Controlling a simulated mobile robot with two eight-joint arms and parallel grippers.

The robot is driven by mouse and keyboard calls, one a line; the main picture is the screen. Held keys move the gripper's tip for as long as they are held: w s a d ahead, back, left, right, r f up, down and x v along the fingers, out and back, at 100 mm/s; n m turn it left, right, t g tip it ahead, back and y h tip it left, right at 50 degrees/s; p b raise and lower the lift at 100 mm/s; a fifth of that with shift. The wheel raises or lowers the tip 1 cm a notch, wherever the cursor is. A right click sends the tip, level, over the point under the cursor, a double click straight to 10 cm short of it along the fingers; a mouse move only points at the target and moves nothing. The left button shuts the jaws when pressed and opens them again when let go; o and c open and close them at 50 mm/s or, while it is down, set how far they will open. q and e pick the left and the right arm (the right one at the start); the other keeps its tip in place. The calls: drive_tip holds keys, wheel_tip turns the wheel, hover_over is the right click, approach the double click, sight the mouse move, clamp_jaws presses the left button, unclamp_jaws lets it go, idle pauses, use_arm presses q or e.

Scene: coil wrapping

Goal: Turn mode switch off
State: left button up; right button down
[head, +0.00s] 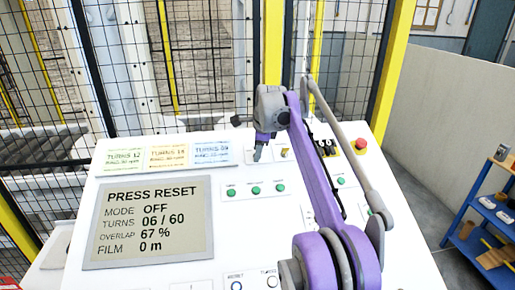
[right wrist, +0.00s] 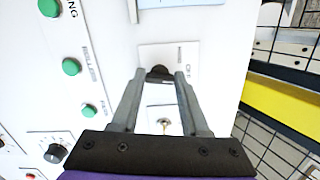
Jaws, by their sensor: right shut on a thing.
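The white control panel (head: 150,200) has a screen (head: 150,222) that reads PRESS RESET, MODE OFF, TURNS 06 / 60, OVERLAP 67 %, FILM 0 m. My right gripper (head: 258,154) is at the panel's upper middle, right of the coloured cards. In the right wrist view, the fingers of my right gripper (right wrist: 160,76) are closed around a black switch knob (right wrist: 158,73), on a plate with small lettering. I take this knob to be the mode switch; in the head view my gripper hides it. My left gripper is not in view.
Green buttons (head: 256,190) sit below the gripper, and a red emergency button (head: 361,144) is at the upper right. A small metal switch (right wrist: 165,123) is beside the held knob. A mesh fence (head: 130,60) with yellow posts (head: 273,45) stands behind the panel. A blue shelf (head: 480,215) is at right.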

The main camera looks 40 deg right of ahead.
drive_tip(key=shift+n, duration=0.8)
drive_tip(key=shift+c, duration=2)
unclamp_jaws()
drive_tip(key=v, duration=1.1)
drive_tip(key=shift+f, duration=0.2)
